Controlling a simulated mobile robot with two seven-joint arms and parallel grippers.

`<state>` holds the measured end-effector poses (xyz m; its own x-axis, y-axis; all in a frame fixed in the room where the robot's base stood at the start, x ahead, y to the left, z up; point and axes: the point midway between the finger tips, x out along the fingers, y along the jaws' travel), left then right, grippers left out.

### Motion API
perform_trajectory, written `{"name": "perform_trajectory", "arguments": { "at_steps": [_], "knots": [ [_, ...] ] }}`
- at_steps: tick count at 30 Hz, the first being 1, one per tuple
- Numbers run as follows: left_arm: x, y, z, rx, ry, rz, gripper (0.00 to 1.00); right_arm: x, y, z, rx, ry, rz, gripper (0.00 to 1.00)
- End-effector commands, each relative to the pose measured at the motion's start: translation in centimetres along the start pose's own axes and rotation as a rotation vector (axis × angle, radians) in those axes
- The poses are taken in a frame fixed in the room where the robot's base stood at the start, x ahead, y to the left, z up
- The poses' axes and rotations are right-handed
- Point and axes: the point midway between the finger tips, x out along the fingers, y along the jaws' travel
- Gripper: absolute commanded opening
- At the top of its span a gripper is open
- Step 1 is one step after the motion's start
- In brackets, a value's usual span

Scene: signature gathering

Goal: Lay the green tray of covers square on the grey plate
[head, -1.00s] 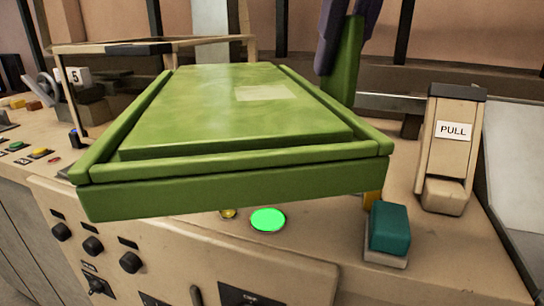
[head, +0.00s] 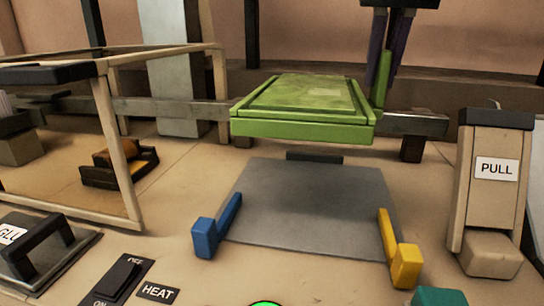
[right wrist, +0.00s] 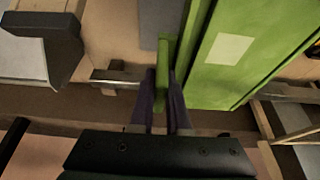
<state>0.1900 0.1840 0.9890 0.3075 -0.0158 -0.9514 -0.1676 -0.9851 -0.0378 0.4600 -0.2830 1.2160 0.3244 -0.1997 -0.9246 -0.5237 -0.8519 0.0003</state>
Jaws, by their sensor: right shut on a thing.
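The green tray (head: 300,131) hangs in the air, roughly level, over or behind the back edge of the grey plate (head: 305,205) in the head view. My right gripper (head: 383,80) is shut on the tray's upright green tab at its right end. The right wrist view shows the purple fingers (right wrist: 164,88) on either side of this tab, with the tray (right wrist: 204,80) to the right. The covers look like a green slab inside the tray's rim. The plate is bare. My left gripper is not in view.
A blue guide (head: 207,238) stands at the plate's front left corner and a yellow guide (head: 405,262) at its front right. A dark stop (head: 314,156) is at its back edge. A PULL lever housing (head: 490,195) stands right; a framed box (head: 125,150) stands left.

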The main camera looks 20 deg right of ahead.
Motion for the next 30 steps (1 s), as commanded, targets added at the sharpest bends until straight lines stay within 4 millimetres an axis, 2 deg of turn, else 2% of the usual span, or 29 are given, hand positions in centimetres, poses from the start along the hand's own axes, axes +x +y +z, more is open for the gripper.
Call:
{"name": "perform_trajectory", "arguments": {
  "at_steps": [1,6,10,16,22,30],
  "knots": [
    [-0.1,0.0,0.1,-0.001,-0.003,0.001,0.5,1.4,0.1,0.7,-0.001,-0.005,0.002,0.0],
    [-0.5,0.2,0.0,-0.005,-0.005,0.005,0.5,5.9,0.0,2.5,0.0,-0.004,0.001,0.0],
    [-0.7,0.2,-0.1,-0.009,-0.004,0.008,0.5,8.3,0.0,3.5,0.0,-0.002,-0.001,0.0],
    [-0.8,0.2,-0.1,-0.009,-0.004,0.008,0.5,10.0,-0.1,4.1,0.001,0.001,-0.003,0.0],
    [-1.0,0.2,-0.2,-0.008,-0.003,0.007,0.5,12.7,-0.1,5.3,0.001,0.0,-0.003,0.0],
    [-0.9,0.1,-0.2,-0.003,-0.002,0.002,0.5,13.1,-0.1,5.3,0.001,0.004,-0.003,0.0]
  ]
}}
